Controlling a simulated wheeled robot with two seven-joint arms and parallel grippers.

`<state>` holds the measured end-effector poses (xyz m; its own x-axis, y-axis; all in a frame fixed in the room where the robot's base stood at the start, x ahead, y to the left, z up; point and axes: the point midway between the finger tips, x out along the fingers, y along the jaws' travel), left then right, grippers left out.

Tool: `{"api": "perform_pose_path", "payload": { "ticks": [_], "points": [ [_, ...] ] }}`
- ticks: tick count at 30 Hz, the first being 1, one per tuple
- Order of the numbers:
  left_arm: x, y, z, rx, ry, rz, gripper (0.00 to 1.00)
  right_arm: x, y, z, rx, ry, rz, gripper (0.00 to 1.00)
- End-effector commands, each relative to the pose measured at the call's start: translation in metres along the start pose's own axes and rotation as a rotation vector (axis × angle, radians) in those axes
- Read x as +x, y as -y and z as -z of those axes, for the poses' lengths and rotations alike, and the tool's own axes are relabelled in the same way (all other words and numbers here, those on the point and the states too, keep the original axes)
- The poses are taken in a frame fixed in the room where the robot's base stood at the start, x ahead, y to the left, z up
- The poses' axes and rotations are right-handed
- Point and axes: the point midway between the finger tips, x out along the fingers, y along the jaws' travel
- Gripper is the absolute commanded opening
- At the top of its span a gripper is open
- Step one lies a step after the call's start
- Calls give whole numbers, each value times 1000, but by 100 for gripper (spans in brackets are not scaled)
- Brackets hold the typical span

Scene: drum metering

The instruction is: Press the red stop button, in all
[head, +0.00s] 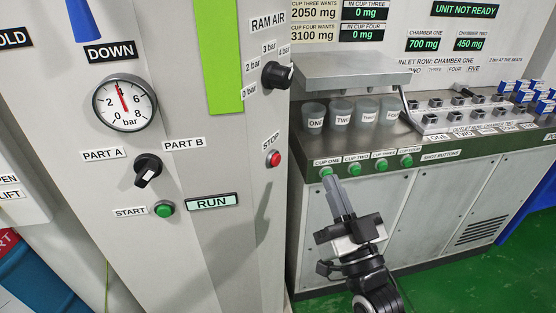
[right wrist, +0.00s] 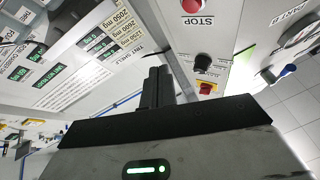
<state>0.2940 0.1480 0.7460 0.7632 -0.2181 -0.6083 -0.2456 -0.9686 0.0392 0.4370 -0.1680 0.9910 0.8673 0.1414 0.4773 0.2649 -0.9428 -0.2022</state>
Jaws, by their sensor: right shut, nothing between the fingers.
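My right gripper (head: 332,182) is shut and empty. In the head view it is right of and a little below the stop button, clearly apart from it. Its fingertips overlap the area just below the green cup one button (head: 326,172); I cannot tell whether they touch it. The shut fingers also show in the right wrist view (right wrist: 156,85). My left gripper is not in view.
The cabinet front carries a gauge (head: 125,103), a black selector (head: 148,168) and a green start button (head: 164,209). A black ram air knob (head: 277,75) is above the stop button. Several cups stand under a metal plate (head: 352,70) on the bench.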

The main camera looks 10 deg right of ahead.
Motion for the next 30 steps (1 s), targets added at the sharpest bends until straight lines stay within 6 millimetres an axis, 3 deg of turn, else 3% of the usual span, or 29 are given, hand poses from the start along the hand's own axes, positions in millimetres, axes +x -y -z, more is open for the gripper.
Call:
{"api": "perform_pose_path", "payload": {
  "ticks": [15, 30],
  "points": [
    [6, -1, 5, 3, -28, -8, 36, 46, 34, -35, 1, 1, 0, 0],
    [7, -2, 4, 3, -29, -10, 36, 54, 40, -40, 0, 2, 1, 0]
  ]
}}
